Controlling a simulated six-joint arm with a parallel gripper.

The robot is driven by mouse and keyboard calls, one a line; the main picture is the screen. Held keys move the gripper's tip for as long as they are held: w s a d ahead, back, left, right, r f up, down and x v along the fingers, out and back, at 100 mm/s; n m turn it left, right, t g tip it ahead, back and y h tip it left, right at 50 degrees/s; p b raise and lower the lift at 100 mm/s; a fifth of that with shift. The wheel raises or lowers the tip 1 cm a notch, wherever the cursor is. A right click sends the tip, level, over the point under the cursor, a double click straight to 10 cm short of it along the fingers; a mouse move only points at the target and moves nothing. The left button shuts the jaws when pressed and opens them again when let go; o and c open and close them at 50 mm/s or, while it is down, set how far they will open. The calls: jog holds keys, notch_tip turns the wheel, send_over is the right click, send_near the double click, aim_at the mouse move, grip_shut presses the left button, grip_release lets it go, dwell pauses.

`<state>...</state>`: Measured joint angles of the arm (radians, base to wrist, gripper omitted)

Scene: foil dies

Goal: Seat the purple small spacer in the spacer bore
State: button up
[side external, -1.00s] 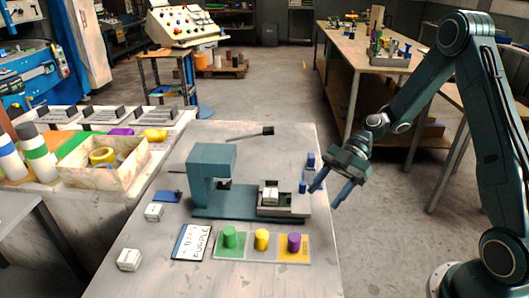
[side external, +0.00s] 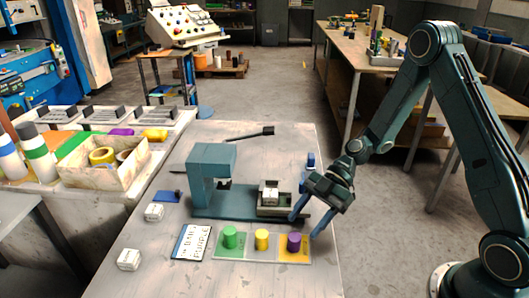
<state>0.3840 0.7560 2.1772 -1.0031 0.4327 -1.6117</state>
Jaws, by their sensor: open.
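The purple small spacer (side external: 294,242) stands upright on the orange, right-hand part of a coloured pad, beside a yellow spacer (side external: 262,239) and a green spacer (side external: 230,237). My gripper (side external: 304,227) is open and empty. Its blue fingers point down, just above and behind the purple spacer in the picture, and appear apart from it. The teal press (side external: 214,178) stands behind the pad, with a grey tray (side external: 297,203) holding a white block (side external: 269,194) on its base. I cannot make out the spacer bore.
A lettered card (side external: 191,242) lies left of the pad. A dark-ended rod (side external: 250,133) lies at the back. The table's front is clear.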

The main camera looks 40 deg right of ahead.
aim_at(295, 236)
jog(key=shift+x, duration=1.85)
jog(key=shift+s, duration=0.1)
jog(key=shift+r, duration=0.1)
grip_shut()
